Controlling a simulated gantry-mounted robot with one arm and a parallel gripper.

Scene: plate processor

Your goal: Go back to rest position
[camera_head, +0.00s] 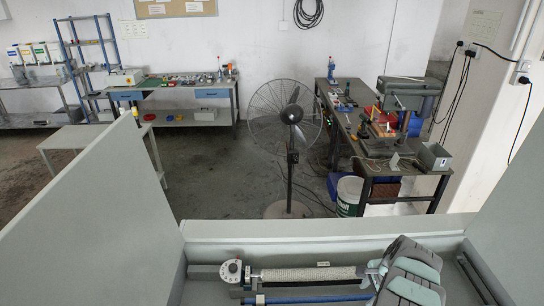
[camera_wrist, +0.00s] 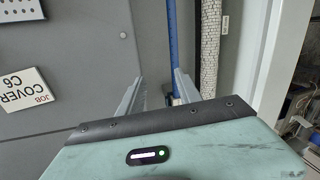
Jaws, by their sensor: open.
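My gripper (camera_wrist: 157,90) shows in the wrist view with its two fingers apart and nothing between them that I can see held. Beyond the fingers, a blue rod (camera_wrist: 172,45) and a pale textured roller (camera_wrist: 209,45) run along the wall. In the head view, my arm (camera_head: 412,272) is low at the right, over the right end of the roller (camera_head: 310,273) and the blue rod (camera_head: 310,299).
A round white dial (camera_head: 231,271) sits at the roller's left end. Grey walls (camera_head: 90,225) enclose the processor left, right and behind. A "JOB COVER C6" label (camera_wrist: 27,92) lies on the grey surface. A fan (camera_head: 288,115) and workbenches stand beyond the back wall.

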